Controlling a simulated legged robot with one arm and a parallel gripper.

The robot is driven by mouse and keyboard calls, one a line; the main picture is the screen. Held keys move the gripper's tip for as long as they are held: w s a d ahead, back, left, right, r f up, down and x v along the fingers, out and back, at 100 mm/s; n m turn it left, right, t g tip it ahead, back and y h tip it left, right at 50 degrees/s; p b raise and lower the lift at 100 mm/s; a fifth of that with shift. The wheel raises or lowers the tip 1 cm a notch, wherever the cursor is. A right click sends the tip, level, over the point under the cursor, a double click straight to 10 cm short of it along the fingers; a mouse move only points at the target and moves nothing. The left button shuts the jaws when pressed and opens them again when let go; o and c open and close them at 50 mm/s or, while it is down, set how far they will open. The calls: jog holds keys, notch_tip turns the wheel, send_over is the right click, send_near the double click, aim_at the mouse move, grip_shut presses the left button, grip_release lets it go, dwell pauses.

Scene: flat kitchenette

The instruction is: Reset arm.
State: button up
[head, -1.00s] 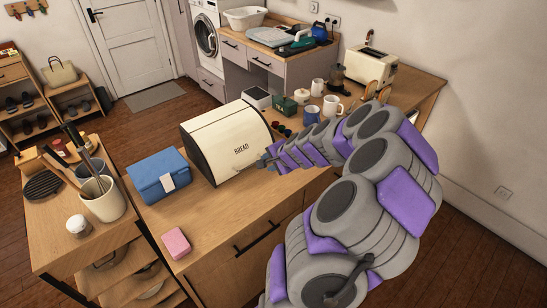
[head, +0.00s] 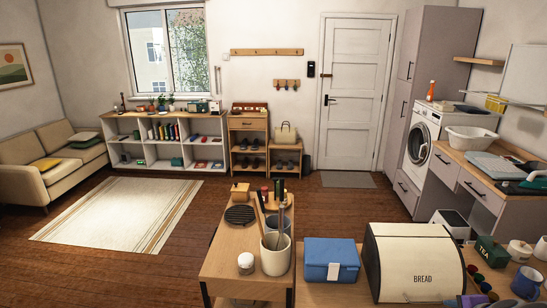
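Only a small grey and purple piece of my arm shows at the bottom edge of the head view, right of centre. It is by the lower right front of the cream bread box (head: 418,262). My gripper (head: 452,301) seems to be the dark tip at its left end, cut by the frame edge and too small to read as open or shut. I see nothing held. I cannot tell whether it touches the bread box.
A blue box (head: 330,262) stands left of the bread box. A white utensil pot (head: 275,256) and a white jar (head: 246,264) stand on the wooden side unit. A green tea tin (head: 490,252) and a blue mug (head: 526,282) stand at right. Open floor lies beyond.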

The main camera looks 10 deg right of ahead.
jog(key=w+a+r+n+g+y, duration=0.1)
jog(key=w+a+r+n+y, duration=0.15)
jog(key=a, duration=0.45)
jog(key=w+a+r+n+y, duration=0.1)
jog(key=w+a+n, duration=0.15)
jog(key=a, duration=0.45)
jog(key=s+a+r+n+g+y, duration=0.1)
jog(key=s+a+n+g, duration=0.15)
jog(key=a, duration=0.55)
jog(key=s+a+r+n+g, duration=0.15)
jog(key=a+n, duration=0.25)
jog(key=a, duration=0.4)
jog(key=s+a+r+n+g+h, duration=0.1)
jog(key=s+a+n, duration=0.3)
jog(key=s, duration=0.6)
jog(key=s+a+r+n+g+h, duration=0.1)
jog(key=s+a+n+g, duration=0.3)
jog(key=s, duration=0.7)
jog(key=shift+s+a+r+n+h, duration=0.25)
jog(key=shift+a+r+n+h, duration=0.1)
jog(key=shift+a, duration=0.45)
